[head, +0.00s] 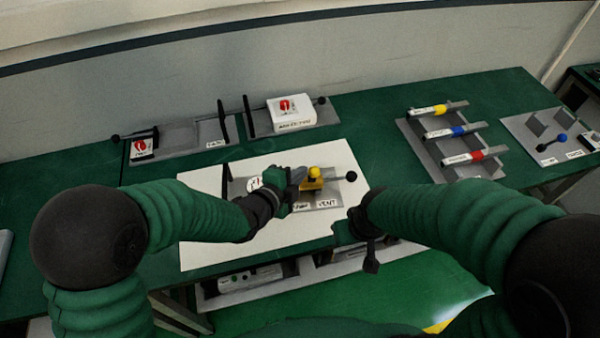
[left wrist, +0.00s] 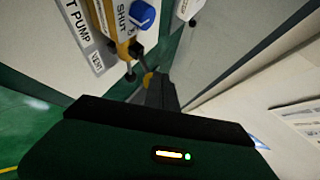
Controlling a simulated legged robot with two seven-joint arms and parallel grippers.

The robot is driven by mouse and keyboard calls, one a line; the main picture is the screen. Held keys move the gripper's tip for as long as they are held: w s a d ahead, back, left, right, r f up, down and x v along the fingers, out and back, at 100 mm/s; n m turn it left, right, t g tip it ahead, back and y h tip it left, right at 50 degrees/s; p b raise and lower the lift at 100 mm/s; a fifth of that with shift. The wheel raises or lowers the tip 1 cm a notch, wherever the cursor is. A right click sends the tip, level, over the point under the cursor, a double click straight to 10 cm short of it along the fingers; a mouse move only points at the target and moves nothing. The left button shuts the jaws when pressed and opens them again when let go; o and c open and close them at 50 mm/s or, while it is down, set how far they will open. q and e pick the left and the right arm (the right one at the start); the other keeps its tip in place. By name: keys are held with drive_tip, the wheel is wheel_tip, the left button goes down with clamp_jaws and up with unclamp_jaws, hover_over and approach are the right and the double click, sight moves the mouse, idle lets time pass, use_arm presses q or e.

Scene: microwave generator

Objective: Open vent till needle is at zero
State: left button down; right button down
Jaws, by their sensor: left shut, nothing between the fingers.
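The vent unit's grey plate (head: 322,194) lies on a white board on the green table, with a yellow body and yellow knob (head: 314,173). A black ball (head: 351,176) is at its right end. A white gauge (head: 254,183) is partly hidden by my left gripper (head: 295,180); its needle cannot be read. The left gripper is shut and empty, close against the yellow part.
A white board (head: 205,245) surrounds the unit. Green table between is clear.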

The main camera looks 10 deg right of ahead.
use_arm(q)
drive_tip(key=shift+a, duration=0.1)
drive_tip(key=shift+r, duration=0.15)
drive_tip(key=shift+r+p, duration=0.45)
drive_tip(key=shift+r, duration=0.25)
